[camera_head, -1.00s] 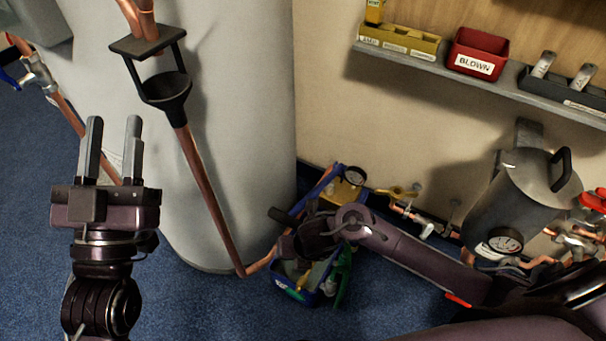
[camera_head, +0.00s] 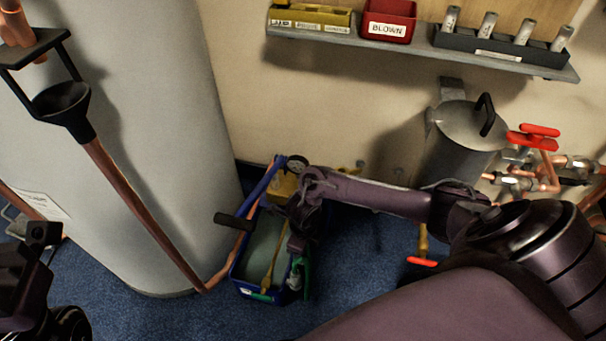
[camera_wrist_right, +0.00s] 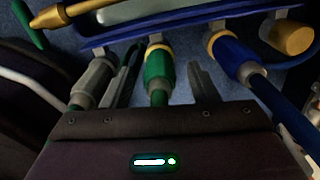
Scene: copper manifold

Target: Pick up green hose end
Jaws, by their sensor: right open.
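The green hose end (camera_wrist_right: 158,66) is a green connector with a yellow collar, in the middle of the right wrist view. It hangs by the rim of a blue bin (camera_wrist_right: 120,38). My right gripper (camera_wrist_right: 163,72) is open, with one finger on each side of the green end; I cannot tell whether they touch it. A grey hose end (camera_wrist_right: 93,82) is to the left and a blue one (camera_wrist_right: 232,56) to the right. In the head view the right gripper is at the bin (camera_head: 238,270), largely hidden by its arm. My left gripper (camera_head: 38,240) is partly cut off at the left edge.
A yellow rod (camera_wrist_right: 85,8) and a yellow cylinder (camera_wrist_right: 290,36) are near the bin. A large pale cylinder (camera_head: 170,130) stands left of it, with a copper pipe (camera_head: 135,200) in front. A grey pot (camera_head: 460,140) and red-handled valves (camera_head: 535,135) are at the right.

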